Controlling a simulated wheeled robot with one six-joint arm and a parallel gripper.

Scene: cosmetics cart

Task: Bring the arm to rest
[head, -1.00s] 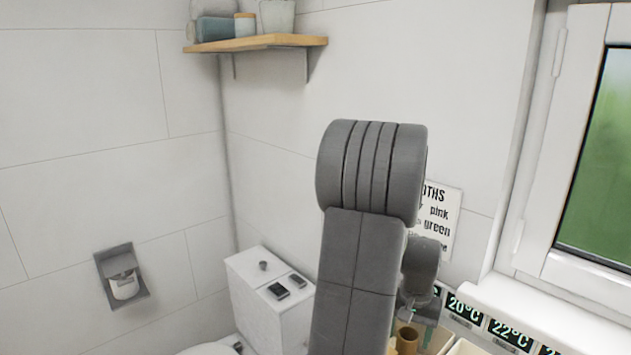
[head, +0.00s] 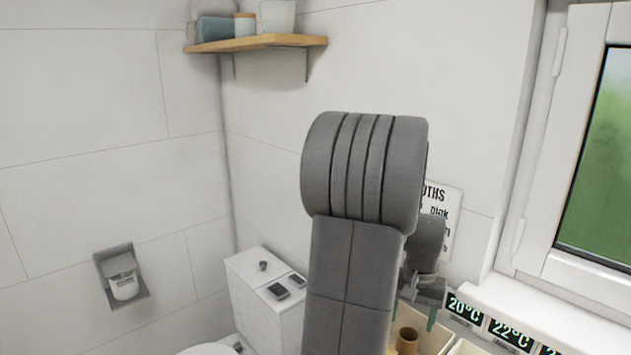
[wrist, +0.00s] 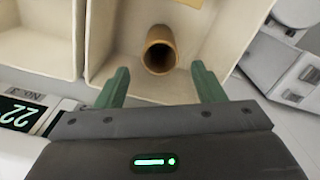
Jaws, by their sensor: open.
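My arm (head: 350,270) rises through the middle of the head view, with its thick grey joint uppermost. My gripper (wrist: 160,85) shows in the wrist view with its two green fingers spread apart and nothing between them. It is above and beside a cream bin (wrist: 120,75) that holds a brown tube (wrist: 160,50). In the head view the gripper is partly hidden behind my arm; a green fingertip shows near the tube (head: 407,341).
Another cream bin (wrist: 38,52) stands beside the first. A toilet (head: 270,300) is at lower left, a shelf (head: 256,43) above, and a window (head: 600,150) at right. A paper sign (head: 442,210) is partly covered by my arm.

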